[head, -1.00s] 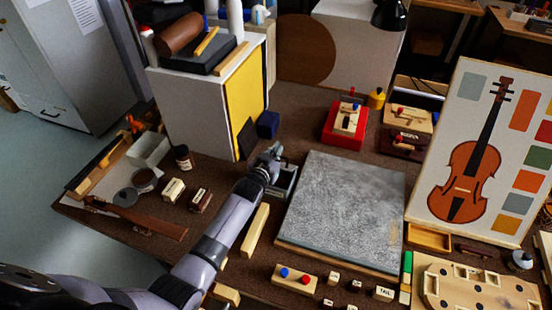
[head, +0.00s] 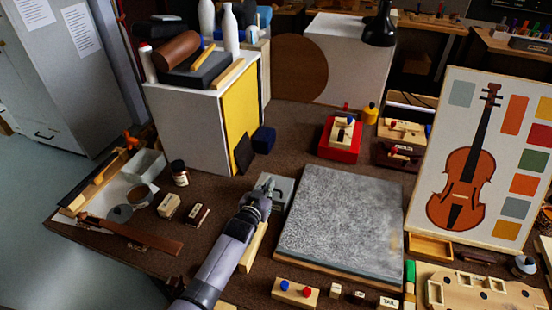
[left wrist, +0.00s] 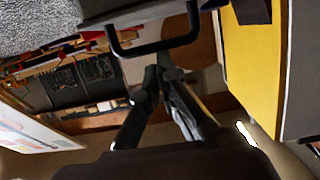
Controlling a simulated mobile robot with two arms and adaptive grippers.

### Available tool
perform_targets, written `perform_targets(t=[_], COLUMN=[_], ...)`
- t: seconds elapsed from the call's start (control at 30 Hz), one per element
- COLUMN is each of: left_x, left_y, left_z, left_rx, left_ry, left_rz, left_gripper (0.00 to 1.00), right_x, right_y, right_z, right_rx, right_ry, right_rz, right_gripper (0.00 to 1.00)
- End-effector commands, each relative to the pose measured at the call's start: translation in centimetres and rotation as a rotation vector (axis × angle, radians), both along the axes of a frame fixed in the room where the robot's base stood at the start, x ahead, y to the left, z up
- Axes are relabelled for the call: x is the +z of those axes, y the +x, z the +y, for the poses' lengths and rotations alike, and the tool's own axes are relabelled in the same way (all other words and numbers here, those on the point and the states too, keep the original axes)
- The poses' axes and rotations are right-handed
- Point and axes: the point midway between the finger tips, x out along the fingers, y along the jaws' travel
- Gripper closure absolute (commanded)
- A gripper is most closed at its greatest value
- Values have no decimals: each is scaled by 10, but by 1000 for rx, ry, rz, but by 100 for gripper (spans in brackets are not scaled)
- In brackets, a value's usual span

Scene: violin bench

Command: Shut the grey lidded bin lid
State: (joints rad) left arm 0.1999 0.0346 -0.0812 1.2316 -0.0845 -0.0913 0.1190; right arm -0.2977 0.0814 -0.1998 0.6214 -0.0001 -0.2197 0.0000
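The grey lidded bin (head: 284,190) stands between the white cabinet and the grey slab. A flat light-grey top shows on it, and its lid looks down; I cannot tell whether it is fully seated. My left gripper (head: 268,186) is over the bin and hides part of it. In the left wrist view, a grey edge of the bin with a black bar handle (left wrist: 155,48) shows at the top. My left gripper (left wrist: 159,70) is just below the handle, its fingertips close together with nothing visible between them. My right gripper is not in view.
The white cabinet (head: 185,125) with its yellow side (head: 243,115) rises behind left of the bin. The grey slab (head: 340,220) lies close on the right. A wooden bar (head: 254,248) lies in front, beside my left arm.

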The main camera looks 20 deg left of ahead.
Motion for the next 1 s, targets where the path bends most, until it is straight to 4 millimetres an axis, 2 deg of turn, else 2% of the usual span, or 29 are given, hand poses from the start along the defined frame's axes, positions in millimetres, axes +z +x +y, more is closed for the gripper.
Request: perform_targets(t=[0.03, 0.07, 0.67, 0.77, 0.87, 1.0], left_x=[-20, -22, -21, -11, 7, 45], left_y=[-9, -9, -10, -7, -1, 11], left_z=[0, 0, 0, 0, 1, 2], left_rx=[2, 2, 1, 1, 1, 0], left_ry=[1, 1, 0, 0, 0, 0], left_rz=[41, 43, 42, 37, 27, 0], left_gripper=[100, 100, 100, 100, 100, 100], right_x=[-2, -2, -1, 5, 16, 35], right_y=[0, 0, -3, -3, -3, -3], right_z=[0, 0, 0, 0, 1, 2], right_rx=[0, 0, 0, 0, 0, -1], right_ry=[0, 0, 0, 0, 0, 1], right_rz=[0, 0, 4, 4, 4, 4], right_gripper=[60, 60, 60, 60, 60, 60])
